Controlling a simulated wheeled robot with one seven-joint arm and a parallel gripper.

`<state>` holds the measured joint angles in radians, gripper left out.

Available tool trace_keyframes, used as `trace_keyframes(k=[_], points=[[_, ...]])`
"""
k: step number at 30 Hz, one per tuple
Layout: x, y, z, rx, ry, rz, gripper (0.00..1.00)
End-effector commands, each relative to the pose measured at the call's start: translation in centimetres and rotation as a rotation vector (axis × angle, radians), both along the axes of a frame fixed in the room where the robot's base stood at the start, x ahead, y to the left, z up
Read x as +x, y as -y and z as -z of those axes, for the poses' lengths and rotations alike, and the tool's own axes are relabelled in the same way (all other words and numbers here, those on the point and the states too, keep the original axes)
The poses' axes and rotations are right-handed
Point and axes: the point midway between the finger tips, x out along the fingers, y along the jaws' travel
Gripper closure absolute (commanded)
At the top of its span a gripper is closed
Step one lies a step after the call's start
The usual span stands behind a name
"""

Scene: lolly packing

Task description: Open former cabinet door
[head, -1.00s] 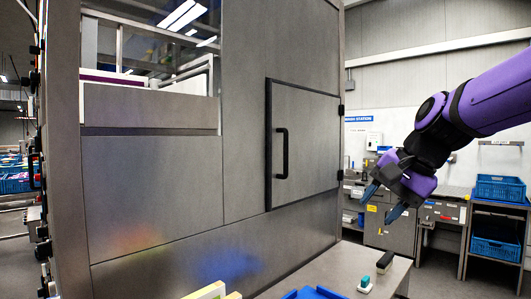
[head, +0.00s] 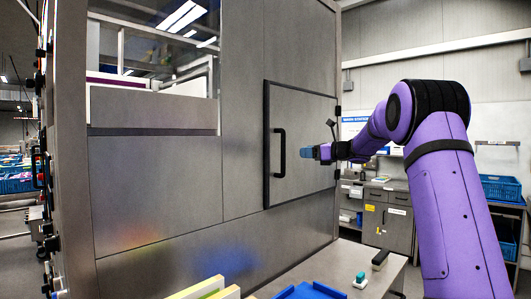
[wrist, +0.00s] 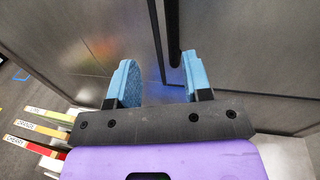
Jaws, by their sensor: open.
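The former cabinet door (head: 305,110) is a grey square panel with a dark edge, shut in the cabinet front. Its black vertical bar handle (head: 279,153) is near the door's left edge. My gripper (head: 308,153) is just right of the handle in the head view, level with its middle. In the wrist view my gripper (wrist: 160,76) is open, with two blue fingers apart and nothing held. There the handle (wrist: 172,28) shows between the fingers in the picture, closer to the right finger. I cannot tell whether a finger touches it.
The grey cabinet (head: 155,190) fills the left and middle. A grey worktop (head: 400,268) stands below the arm, with a teal-topped stamp (head: 360,278), a black item (head: 380,260) and a blue tray (head: 310,291). Coloured label boards (wrist: 40,130) show at the wrist view's lower left.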

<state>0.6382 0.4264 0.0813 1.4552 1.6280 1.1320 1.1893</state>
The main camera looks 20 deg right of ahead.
Motion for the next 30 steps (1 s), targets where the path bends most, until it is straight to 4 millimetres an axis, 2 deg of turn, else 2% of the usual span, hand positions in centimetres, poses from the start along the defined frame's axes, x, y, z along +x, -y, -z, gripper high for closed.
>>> trace_keyframes(k=[1, 3, 6, 11, 21, 30], points=[[0.4, 1.1, 0.2, 0.035, 0.002, 0.013, 0.54], [0.7, 1.9, 0.1, 0.066, 0.007, 0.024, 0.54], [1.1, 2.2, 0.1, 0.085, 0.009, 0.029, 0.54], [2.6, 1.2, 0.1, 0.084, 0.009, 0.027, 0.54], [7.7, -1.9, 0.1, 0.082, 0.009, 0.027, 0.54], [9.9, -3.2, 0.1, 0.081, 0.008, 0.029, 0.54]])
